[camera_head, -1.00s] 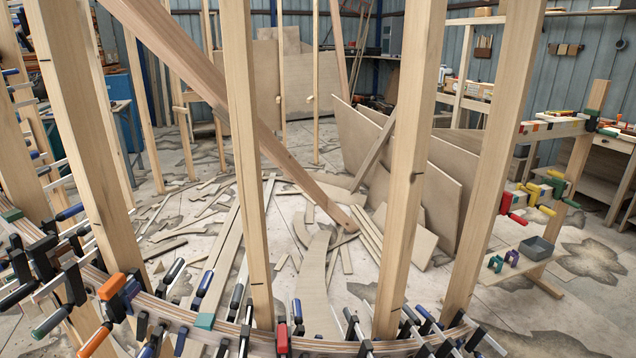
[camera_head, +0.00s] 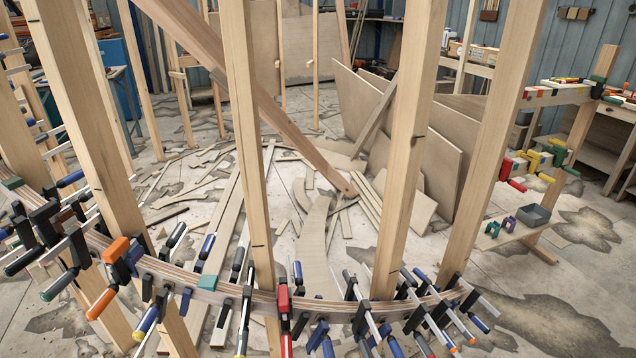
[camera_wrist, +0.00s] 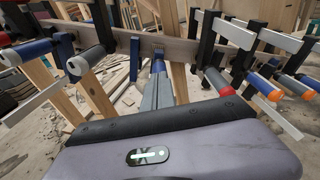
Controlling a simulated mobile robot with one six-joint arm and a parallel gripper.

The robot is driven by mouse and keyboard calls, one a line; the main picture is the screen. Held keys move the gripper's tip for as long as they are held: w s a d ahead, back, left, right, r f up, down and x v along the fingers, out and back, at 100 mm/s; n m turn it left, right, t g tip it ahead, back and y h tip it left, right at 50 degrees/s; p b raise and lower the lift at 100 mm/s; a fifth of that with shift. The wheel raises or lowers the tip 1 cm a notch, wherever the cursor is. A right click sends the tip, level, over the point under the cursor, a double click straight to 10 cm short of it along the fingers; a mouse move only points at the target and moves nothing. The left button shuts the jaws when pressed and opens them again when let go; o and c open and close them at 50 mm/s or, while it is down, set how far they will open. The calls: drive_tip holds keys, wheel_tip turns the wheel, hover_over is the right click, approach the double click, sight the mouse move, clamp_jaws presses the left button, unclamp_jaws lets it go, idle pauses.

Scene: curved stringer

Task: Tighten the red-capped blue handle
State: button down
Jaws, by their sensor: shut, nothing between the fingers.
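The red-capped handle (camera_wrist: 218,81) hangs from a clamp on the curved wooden rail, right of centre in the wrist view. What looks like the same handle (camera_head: 424,345) shows at the bottom edge of the head view. My gripper (camera_wrist: 158,88) is seen from behind its grey body in the wrist view. Its fingers are together and empty, pointing toward the rail, left of the red-capped handle and apart from it. The gripper is not visible in the head view.
Blue handles with grey caps (camera_wrist: 86,61) hang to the left, and an orange-capped handle (camera_wrist: 265,86) hangs close on the right. Clamps crowd the curved rail (camera_head: 330,306). Upright posts (camera_head: 408,150) rise behind it. Wood offcuts litter the floor inside the curve.

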drive_tip(key=shift+w+d+f, duration=0.1)
drive_tip(key=shift+w+d, duration=0.05)
drive_tip(key=shift+d, duration=0.25)
drive_tip(key=v, duration=0.6)
drive_tip(key=shift+f, duration=0.4)
drive_tip(key=shift+d, duration=0.1)
drive_tip(key=w+a, duration=0.4)
drive_tip(key=w, duration=0.1)
drive_tip(key=shift+a+r, duration=0.15)
drive_tip(key=shift+r, duration=0.1)
